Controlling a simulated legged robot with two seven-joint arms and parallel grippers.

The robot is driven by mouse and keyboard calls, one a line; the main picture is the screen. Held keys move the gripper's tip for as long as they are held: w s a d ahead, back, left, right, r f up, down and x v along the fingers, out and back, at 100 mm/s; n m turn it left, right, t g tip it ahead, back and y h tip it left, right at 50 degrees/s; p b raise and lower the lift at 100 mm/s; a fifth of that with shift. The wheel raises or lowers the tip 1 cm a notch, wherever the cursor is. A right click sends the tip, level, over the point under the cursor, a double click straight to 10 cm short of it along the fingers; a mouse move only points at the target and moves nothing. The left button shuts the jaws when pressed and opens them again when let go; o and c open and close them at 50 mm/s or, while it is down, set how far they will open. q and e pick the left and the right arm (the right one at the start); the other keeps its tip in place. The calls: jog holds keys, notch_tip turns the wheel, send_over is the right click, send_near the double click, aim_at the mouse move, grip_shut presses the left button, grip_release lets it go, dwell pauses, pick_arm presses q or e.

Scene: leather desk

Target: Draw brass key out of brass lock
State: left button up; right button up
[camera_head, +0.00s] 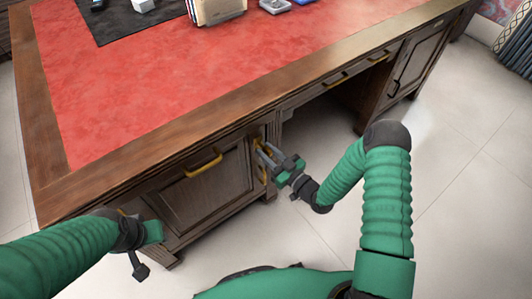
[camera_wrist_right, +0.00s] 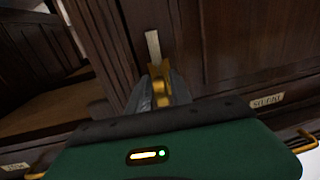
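My right gripper (camera_head: 264,149) is at the inner front edge of the desk's left cabinet, with its two grey fingers pointing at a brass fitting (camera_head: 261,172). In the right wrist view a brass piece (camera_wrist_right: 160,82) sits between the fingertips of the right gripper (camera_wrist_right: 159,88), against the dark wood. I cannot tell key from lock there, and the fingers hide part of it. A small gap shows between the fingers in the head view, but I cannot tell whether they grip the brass. My left gripper (camera_head: 141,250) hangs low in front of the cabinet's left side; its finger opening is unclear.
The wooden desk (camera_head: 70,190) has a red leather top (camera_head: 190,65). A yellow handle (camera_head: 204,166) sticks out on the left cabinet door. Books (camera_head: 215,10) stand at the back of the top. The knee space (camera_head: 315,125) right of the right gripper is open.

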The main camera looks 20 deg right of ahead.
jog(key=shift+w+a, duration=0.1)
jog(key=shift+w, duration=0.1)
grip_shut()
jog(key=shift+s, duration=0.15)
jog(key=shift+p+v, duration=0.3)
jog(key=shift+v, duration=1.8)
jog(key=shift+f, duration=0.2)
jog(key=v, duration=0.6)
jog(key=shift+f+p, duration=0.25)
jog(key=shift+p, duration=0.05)
